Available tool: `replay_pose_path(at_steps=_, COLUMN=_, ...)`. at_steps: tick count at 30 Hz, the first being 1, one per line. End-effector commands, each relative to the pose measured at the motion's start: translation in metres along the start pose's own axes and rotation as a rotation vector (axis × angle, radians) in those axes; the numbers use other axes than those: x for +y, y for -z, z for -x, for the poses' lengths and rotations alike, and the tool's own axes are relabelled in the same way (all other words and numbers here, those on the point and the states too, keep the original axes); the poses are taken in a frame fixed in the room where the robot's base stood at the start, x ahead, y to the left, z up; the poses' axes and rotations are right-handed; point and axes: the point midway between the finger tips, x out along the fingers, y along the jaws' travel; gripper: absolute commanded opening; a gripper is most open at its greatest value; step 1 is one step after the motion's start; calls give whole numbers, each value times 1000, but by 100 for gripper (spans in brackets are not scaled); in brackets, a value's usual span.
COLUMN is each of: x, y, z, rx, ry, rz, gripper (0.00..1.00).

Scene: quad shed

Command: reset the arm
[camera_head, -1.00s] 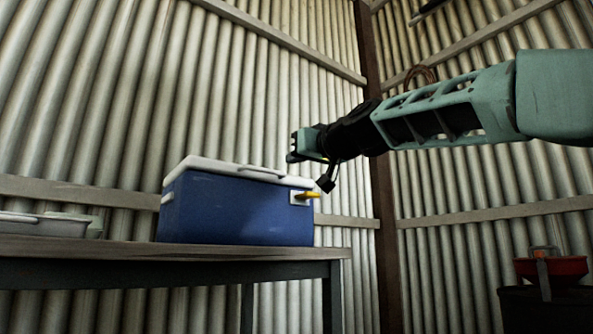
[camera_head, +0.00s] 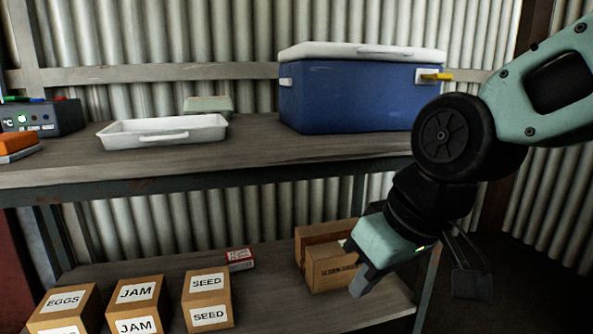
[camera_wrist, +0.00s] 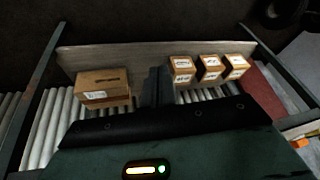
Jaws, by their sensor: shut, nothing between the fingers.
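My arm is folded at the right of the head view, bent at a black joint with the forearm hanging down. My gripper (camera_head: 362,284) points down and to the left, in front of the lower shelf and beside the plain cardboard boxes. In the wrist view the two dark fingers of my gripper (camera_wrist: 158,86) are together at the middle, with nothing seen between them. They appear apart from the boxes.
A blue cooler (camera_head: 350,96) and a white tray (camera_head: 162,131) stand on the bench top (camera_head: 255,148). Below, cardboard boxes (camera_head: 331,267) and labelled boxes (camera_head: 207,298) stand on the lower shelf (camera_head: 262,300). Open floor lies right of the bench.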

Motion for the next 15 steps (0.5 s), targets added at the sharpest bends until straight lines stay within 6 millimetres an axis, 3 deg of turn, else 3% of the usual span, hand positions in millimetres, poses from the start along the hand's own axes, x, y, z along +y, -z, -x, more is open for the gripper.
replay_pose_path(at_steps=1, x=-9, y=-24, z=10, rx=-77, ry=-6, rz=22, gripper=0)
replay_pose_path(at_steps=3, x=-15, y=-59, z=12, rx=-171, ry=-20, rz=44, gripper=0)
replay_pose_path(at_steps=8, x=-18, y=-131, z=27, rx=-360, ry=-69, rz=100, gripper=0)
replay_pose_path(at_steps=15, x=-24, y=-107, z=74, rx=-349, ry=-68, rz=91, gripper=0)
